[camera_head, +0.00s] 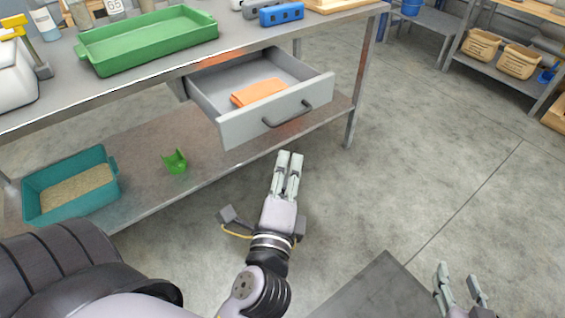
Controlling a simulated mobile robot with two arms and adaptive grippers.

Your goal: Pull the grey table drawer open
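The grey table drawer (253,125) stands pulled out from under the metal table's top, with its inside showing. Its dark bar handle (288,116) is on the front panel. An orange folded cloth (258,92) lies in the drawer. My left gripper (290,153) is below and in front of the drawer front in the picture, apart from the handle, with nothing seen in it. Its fingers lie close side by side, and how far they are parted is unclear. My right gripper (458,270) is at the bottom right, with its fingers apart and empty.
The table (140,78) bears a green tray (150,42) and a blue block (281,14). Its lower shelf (140,190) holds a teal bin (70,190) and a green scoop (175,161). Shelving (500,67) stands at the back right. Floor to the right is clear.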

